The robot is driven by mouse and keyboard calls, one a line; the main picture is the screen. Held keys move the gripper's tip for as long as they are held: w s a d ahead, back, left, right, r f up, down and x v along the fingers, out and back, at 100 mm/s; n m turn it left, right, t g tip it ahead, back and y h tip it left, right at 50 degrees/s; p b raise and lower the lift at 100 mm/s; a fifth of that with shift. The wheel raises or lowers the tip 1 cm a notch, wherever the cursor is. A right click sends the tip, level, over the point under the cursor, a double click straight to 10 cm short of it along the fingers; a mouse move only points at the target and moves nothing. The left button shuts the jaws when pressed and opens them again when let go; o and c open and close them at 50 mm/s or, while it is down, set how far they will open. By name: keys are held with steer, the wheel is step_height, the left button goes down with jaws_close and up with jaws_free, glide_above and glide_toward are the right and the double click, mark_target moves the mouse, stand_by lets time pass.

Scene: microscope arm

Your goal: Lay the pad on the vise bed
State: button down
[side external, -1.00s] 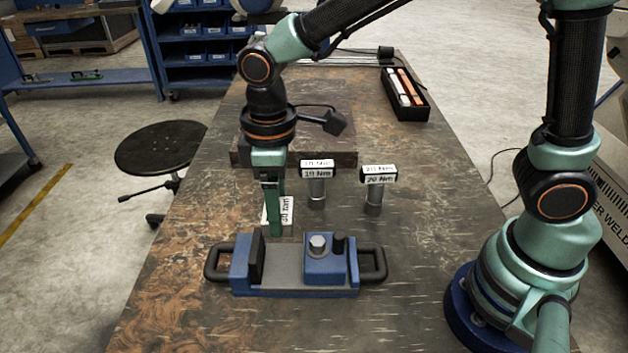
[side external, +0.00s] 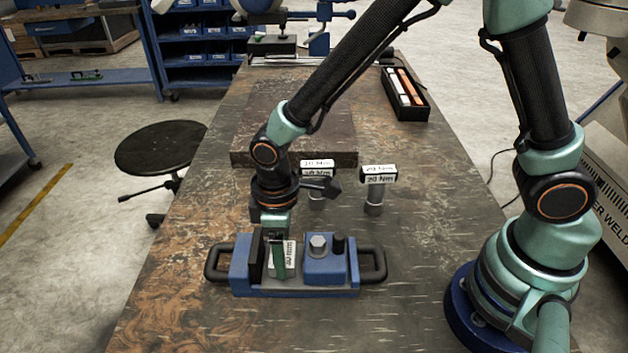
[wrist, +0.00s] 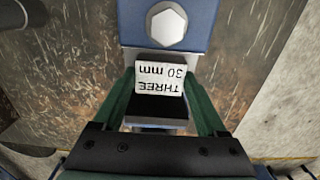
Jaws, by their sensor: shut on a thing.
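The pad (side external: 291,256) is a small block with a white label; in the wrist view the pad (wrist: 160,79) reads "THREE 30 mm" and has a dark side face. My gripper (side external: 279,270) points down, with its green fingers shut on the pad; the fingers flank it in the wrist view. The blue vise (side external: 325,266) has a black handle at each end. The pad is between the vise's dark left jaw face and the blue block with a hex bolt (wrist: 166,25), over the grey bed. I cannot tell whether it touches the bed.
Two labelled, T-shaped tools, one marked 10 Nm (side external: 318,164) and one 20 Nm (side external: 379,175), stand behind the vise. A flat dark plate (side external: 250,158) lies farther back. A black tray (side external: 405,96) is at the back right. The table (side external: 190,315) in front is clear.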

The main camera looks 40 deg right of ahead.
jaws_free()
steer(key=shift+f, duration=0.1)
step_height(320, 180, up, 12)
steer(key=s+d+r+m+t, duration=0.2)
steer(key=d+r+m, duration=0.2)
steer(key=d, duration=0.6)
steer(key=s+d+r+m+t, duration=0.1)
steer(key=d+r+m+t, duration=0.2)
steer(key=d, duration=0.6)
steer(key=shift+s+d+r+m+t, duration=0.3)
steer(key=shift+s+d+r+m, duration=0.1)
steer(key=shift+r+m, duration=0.55)
steer(key=shift+a, duration=0.1)
